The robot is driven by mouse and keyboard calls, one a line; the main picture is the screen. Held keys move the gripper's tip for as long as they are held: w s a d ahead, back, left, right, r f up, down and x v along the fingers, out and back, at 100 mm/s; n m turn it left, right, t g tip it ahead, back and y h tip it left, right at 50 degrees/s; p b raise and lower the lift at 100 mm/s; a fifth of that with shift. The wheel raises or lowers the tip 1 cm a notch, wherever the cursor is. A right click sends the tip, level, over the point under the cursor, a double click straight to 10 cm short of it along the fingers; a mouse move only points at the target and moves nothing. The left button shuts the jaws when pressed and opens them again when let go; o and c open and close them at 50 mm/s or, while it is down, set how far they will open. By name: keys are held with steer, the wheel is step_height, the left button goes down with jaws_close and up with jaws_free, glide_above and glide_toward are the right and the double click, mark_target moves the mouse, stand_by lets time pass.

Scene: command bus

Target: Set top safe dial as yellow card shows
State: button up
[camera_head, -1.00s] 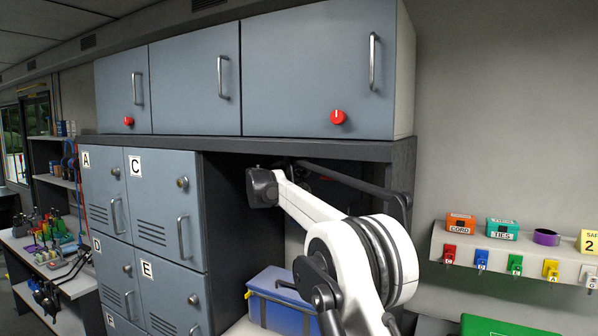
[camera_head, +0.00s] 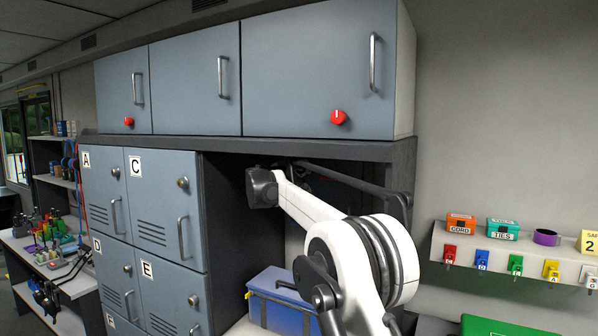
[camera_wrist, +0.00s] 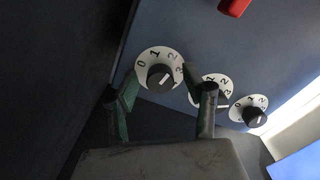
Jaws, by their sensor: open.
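A yellow card (camera_head: 591,242) stands at the right edge of the head view, partly cut off; it shows "SAF" and a 2. In the wrist view, a white dial with a black knob (camera_wrist: 160,77), numbered 0 to 3, is between the open fingers of my gripper (camera_wrist: 160,71). Its white pointer slants up and right, around 2 or 3. A middle dial (camera_wrist: 220,88) is partly hidden by the right finger. A third dial (camera_wrist: 252,114) is farther right. My gripper is hidden in the head view. Whether the fingers touch the knob, I cannot tell.
A red handle (camera_wrist: 235,7) is above the dials. Grey overhead cabinets (camera_head: 195,80) and lettered lockers (camera_head: 160,215) surround the dark recess my arm reaches into. A blue box (camera_head: 283,305) sits below. A shelf (camera_head: 485,243) at right holds small boxes and coloured tags.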

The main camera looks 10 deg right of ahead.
steer(key=v, duration=1.2)
steer(key=s+d+f+m+g+y+b, duration=0.1)
steer(key=s+d+f+m+g+b, duration=0.2)
steer(key=s, duration=0.6)
steer(key=s+d+f+m+y, duration=0.25)
steer(key=s+d+f, duration=0.25)
steer(key=s, duration=0.4)
steer(key=s+d+f+m+g+y+b, duration=0.1)
steer(key=s+d+f+m+g+b, duration=0.2)
steer(key=s, duration=0.6)
steer(key=s+a+f+m+y+b, duration=0.1)
steer(key=s+f+m+y+b, duration=0.1)
steer(key=s+f, duration=1)
steer(key=s+a+f+m+y+b, duration=0.2)
steer(key=s+f+m+y, duration=0.3)
steer(key=s+f, duration=0.8)
steer(key=s+m, duration=0.1)
steer(key=s, duration=0.5)
steer(key=shift+s+a+f+m+g, duration=0.25)
steer(key=shift+f+m+g, duration=0.05)
steer(key=shift+m+g, duration=0.1)
